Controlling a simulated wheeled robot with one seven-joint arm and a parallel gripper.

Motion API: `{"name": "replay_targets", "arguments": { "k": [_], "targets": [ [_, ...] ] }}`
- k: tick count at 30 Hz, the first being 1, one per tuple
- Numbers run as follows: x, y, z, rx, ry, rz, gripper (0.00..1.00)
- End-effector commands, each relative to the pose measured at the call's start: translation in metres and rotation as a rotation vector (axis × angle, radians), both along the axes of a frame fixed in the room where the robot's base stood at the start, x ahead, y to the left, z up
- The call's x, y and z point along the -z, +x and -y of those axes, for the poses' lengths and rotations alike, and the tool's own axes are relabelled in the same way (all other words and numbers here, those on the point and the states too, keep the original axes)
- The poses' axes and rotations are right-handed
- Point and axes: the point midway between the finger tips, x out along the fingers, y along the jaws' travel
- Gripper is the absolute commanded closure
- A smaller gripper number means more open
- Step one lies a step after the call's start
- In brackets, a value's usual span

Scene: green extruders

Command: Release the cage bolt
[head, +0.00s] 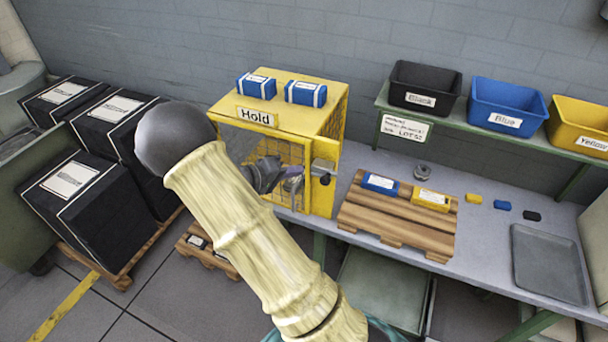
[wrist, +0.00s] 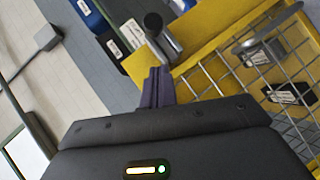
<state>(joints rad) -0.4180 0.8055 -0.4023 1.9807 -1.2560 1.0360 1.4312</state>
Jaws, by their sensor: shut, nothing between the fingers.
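The yellow cage (head: 325,125) labelled "Hold" stands on the bench with its mesh door facing me. The cage bolt (head: 322,168) is a grey metal piece at the right edge of the door, with a dark knob (head: 325,179). In the wrist view the bolt (wrist: 168,45) shows a round black end (wrist: 153,21) beside the yellow frame (wrist: 215,45). My gripper (head: 296,184) is in front of the door, just left of the bolt. Its purple-grey fingers (wrist: 155,76) are shut and empty, close to the bolt. I cannot tell whether they touch it.
Two blue packs (head: 281,90) lie on the cage. A wooden pallet (head: 400,222) with a blue and a yellow pack stands to its right. Black, blue and yellow bins (head: 508,100) sit on a shelf behind. A grey tray (head: 548,262) lies at right. My arm hides part of the cage.

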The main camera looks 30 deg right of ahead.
Motion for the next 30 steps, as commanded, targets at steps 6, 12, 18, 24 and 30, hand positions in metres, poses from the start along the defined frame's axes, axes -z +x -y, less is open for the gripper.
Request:
{"name": "replay_targets", "arguments": {
  "k": [6, 12, 18, 24, 30],
  "targets": [
    [-0.010, -0.003, -0.045, -0.006, 0.002, 0.003, 1.00],
    [-0.021, -0.005, -0.078, -0.011, 0.001, 0.001, 1.00],
    [-0.026, -0.007, -0.085, -0.004, 0.000, -0.002, 1.00],
    [-0.026, -0.007, -0.083, -0.002, 0.000, -0.002, 1.00],
    [-0.026, -0.007, -0.083, -0.002, 0.002, -0.003, 1.00]
  ]
}}
